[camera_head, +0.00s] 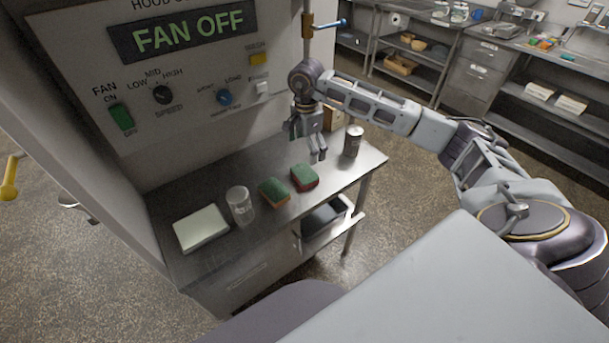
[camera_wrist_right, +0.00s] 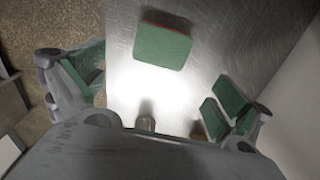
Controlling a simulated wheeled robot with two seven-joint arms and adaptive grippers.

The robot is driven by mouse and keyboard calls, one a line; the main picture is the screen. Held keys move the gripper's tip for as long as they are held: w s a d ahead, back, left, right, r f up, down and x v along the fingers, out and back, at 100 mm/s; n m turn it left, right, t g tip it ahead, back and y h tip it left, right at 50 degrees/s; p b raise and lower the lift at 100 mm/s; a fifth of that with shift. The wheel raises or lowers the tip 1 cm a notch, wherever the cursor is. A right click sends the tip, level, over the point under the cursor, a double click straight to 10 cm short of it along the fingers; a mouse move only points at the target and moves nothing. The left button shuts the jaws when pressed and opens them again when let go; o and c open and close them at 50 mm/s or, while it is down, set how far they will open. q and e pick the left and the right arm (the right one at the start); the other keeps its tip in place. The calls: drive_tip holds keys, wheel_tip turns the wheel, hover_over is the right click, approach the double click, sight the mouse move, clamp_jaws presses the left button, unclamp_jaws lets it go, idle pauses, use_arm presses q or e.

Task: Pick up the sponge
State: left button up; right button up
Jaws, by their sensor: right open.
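A sponge with a green top and dark red body (camera_head: 304,179) lies on the steel counter, and it shows in the right wrist view (camera_wrist_right: 163,46) at top centre. A second sponge, green over orange (camera_head: 273,194), lies just left of it; part of it seems to show at the lower edge of the wrist view (camera_wrist_right: 198,131). My right gripper (camera_head: 308,151) hangs above the counter, fingers down, near the red-bodied sponge and apart from it. In the wrist view its green-padded fingers (camera_wrist_right: 160,92) are spread with nothing between them. My left gripper is not in view.
A dark can (camera_head: 353,141) stands right of the sponges near the counter's end. A clear jar (camera_head: 240,206) and a pale flat block (camera_head: 201,229) stand to the left. The hood control panel (camera_head: 185,60) rises behind the steel counter (camera_head: 290,214).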

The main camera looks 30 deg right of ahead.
hover_over(304, 172)
drive_tip(key=shift+s+d+f+p, duration=0.1)
drive_tip(key=shift+d+f+p, duration=0.1)
drive_tip(key=shift+f, duration=1.2)
drive_tip(key=shift+d+f+p, duration=0.1)
drive_tip(key=shift+f+p, duration=0.05)
drive_tip(key=shift+f, duration=1.25)
drive_tip(key=shift+a+f+p, duration=0.15)
drive_tip(key=shift+f+p, duration=0.2)
drive_tip(key=shift+f, duration=0.55)
drive_tip(key=shift+a+f+p, duration=0.1)
drive_tip(key=shift+f+p, duration=0.25)
drive_tip(key=shift+f, duration=1.35)
drive_tip(key=c, duration=0.5)
